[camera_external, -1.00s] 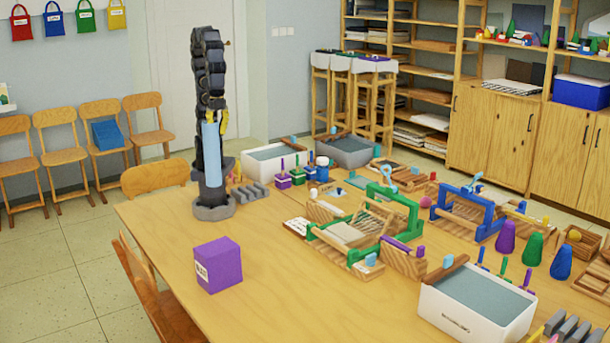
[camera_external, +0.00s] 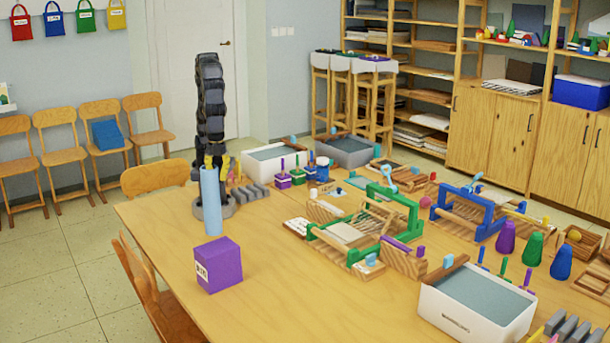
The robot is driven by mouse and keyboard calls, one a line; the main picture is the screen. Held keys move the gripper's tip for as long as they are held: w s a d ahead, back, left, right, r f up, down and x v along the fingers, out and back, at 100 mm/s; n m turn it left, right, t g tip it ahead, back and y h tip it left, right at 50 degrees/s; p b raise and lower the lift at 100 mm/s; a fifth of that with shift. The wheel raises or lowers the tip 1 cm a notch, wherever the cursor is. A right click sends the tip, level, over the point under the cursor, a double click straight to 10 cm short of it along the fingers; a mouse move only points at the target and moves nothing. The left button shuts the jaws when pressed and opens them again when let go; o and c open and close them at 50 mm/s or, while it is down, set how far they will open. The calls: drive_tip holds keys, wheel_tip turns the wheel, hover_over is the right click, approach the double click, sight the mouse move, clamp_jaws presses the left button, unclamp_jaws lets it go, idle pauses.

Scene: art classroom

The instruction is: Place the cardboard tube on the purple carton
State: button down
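The cardboard tube (camera_external: 211,203) is a light blue upright cylinder. My gripper (camera_external: 210,166), with yellow parts at its fingers, is at the tube's top end and appears shut on it; the fingertips are small and partly hidden. The purple carton (camera_external: 220,268) is a box with a white label on its left face, standing on the table near its left edge.
The wooden table (camera_external: 300,290) is clear around the carton. To the right stand a green-framed loom (camera_external: 405,205), a white bin (camera_external: 470,305) and several coloured pieces. Grey blocks (camera_external: 250,192) lie beside my base. A chair (camera_external: 150,285) stands at the table's left edge.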

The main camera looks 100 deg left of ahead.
drive_tip(key=shift+w+d+f, duration=0.1)
drive_tip(key=shift+d+f, duration=0.1)
drive_tip(key=shift+f, duration=0.8)
drive_tip(key=shift+w+d+f, duration=0.1)
drive_tip(key=shift+d+f, duration=0.05)
drive_tip(key=shift+f, duration=0.8)
drive_tip(key=shift+f, duration=0.2)
drive_tip(key=c, duration=1.2)
unclamp_jaws()
drive_tip(key=shift+o, duration=0.2)
wheel_tip(320, 180, up, 12)
drive_tip(key=shift+r, duration=0.2)
drive_tip(key=shift+w+a, duration=0.1)
drive_tip(key=shift+w, duration=0.05)
